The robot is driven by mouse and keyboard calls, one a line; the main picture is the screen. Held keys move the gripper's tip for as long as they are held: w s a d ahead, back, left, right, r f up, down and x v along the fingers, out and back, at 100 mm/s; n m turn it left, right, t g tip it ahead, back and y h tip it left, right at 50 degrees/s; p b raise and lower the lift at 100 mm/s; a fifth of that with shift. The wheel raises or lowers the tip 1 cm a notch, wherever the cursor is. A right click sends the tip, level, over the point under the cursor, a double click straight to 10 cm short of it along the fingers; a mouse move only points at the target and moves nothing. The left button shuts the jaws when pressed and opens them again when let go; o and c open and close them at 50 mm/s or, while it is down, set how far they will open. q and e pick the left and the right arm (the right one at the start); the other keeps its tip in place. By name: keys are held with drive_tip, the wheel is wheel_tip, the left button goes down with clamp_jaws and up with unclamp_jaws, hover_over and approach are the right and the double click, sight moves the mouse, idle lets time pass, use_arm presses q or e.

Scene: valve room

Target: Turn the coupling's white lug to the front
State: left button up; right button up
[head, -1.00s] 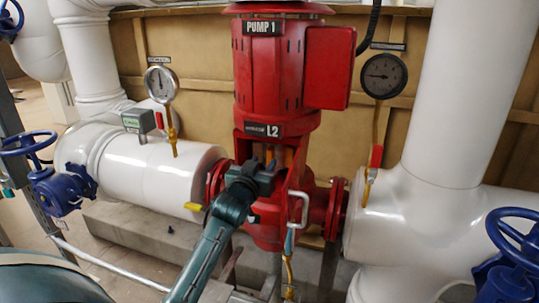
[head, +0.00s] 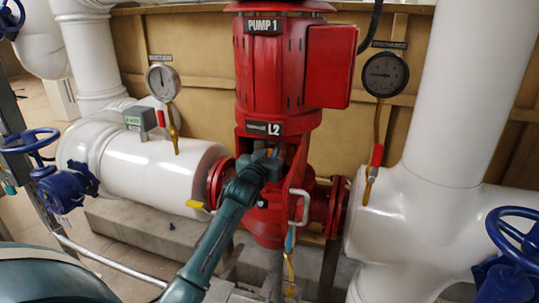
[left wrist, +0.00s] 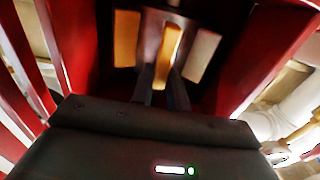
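The coupling (left wrist: 154,22) sits inside the red pump frame, under the L2 label. In the left wrist view, an orange lug (left wrist: 126,38) is on its left, a yellow-orange lug (left wrist: 167,48) points toward the camera in the middle, and a pale, whitish lug (left wrist: 201,55) is on the right. My left gripper (head: 268,160) reaches into the frame opening from the front. Its dark fingers, also in the left wrist view (left wrist: 163,88), lie close along both sides of the middle lug, with no clear gap visible. The fingertips are partly hidden. My right gripper is not in view.
The red pump frame (left wrist: 268,50) stands close on both sides of the left gripper. White pipes (head: 150,165) lie left and right, with pressure gauges (head: 384,74) above.

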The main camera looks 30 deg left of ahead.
use_arm(q)
clamp_jaws()
drive_tip(key=shift+w+d+n+y+b, duration=0.1)
drive_tip(key=shift+d+n+y+b, duration=0.2)
drive_tip(key=shift+b, duration=0.15)
drive_tip(key=shift+w+d+n+g+y+b, duration=0.1)
drive_tip(key=shift+d+n+g+y+b, duration=0.2)
drive_tip(key=shift+y, duration=0.4)
drive_tip(key=shift+a, duration=0.1)
drive_tip(key=o, duration=0.5)
unclamp_jaws()
